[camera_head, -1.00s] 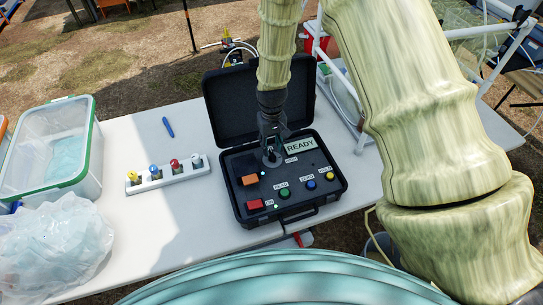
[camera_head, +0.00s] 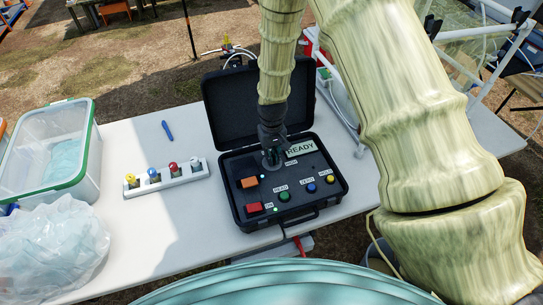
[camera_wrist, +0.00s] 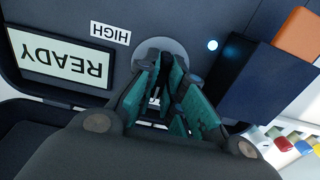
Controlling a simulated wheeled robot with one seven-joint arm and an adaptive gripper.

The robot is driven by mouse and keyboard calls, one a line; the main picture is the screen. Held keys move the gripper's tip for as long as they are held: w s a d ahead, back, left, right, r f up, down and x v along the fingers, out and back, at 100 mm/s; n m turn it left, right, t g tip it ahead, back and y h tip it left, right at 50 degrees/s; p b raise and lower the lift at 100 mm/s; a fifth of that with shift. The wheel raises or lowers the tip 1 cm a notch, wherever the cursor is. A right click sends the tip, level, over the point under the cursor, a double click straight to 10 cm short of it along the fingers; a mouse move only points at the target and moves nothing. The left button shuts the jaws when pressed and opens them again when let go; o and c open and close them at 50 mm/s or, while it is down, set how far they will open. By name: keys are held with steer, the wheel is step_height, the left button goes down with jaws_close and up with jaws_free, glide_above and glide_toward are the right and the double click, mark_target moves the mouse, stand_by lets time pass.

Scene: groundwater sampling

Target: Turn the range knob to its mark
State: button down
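The black instrument case (camera_head: 240,217) lies open on the white table, its lid up at the back. The range knob sits on a round grey plate (camera_wrist: 178,45) on the panel, beside a label reading HIGH (camera_wrist: 110,32). My gripper (camera_head: 272,156) points down onto this plate; in the wrist view its teal-padded fingers (camera_wrist: 163,68) stand close together on either side of the knob and appear shut on it. The fingers hide most of the knob, so its pointer and mark cannot be made out. The display (camera_wrist: 60,55) reads READY.
The panel also bears an orange block (camera_head: 248,182), a red switch (camera_head: 254,208) and green (camera_head: 284,196), blue (camera_head: 311,188) and yellow (camera_head: 330,179) buttons. Left are a white bottle rack (camera_head: 170,183), a blue pen (camera_head: 167,130), a clear tub (camera_head: 88,150) and a plastic bag (camera_head: 50,245).

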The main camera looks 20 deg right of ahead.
steer(key=m+p, duration=0.1)
steer(key=m, duration=0.4)
steer(key=shift+r, duration=0.15)
steer(key=m+p, duration=0.1)
steer(key=m, duration=0.3)
steer(key=m+p, duration=0.2)
steer(key=m, duration=0.3)
steer(key=shift+m, duration=0.4)
steer(key=m+p, duration=0.1)
steer(key=m, duration=0.2)
steer(key=shift+s, duration=0.1)
steer(key=c, duration=1.4)
jaws_free()
steer(key=shift+c, duration=0.2)
step_height(320, 180, up, 12)
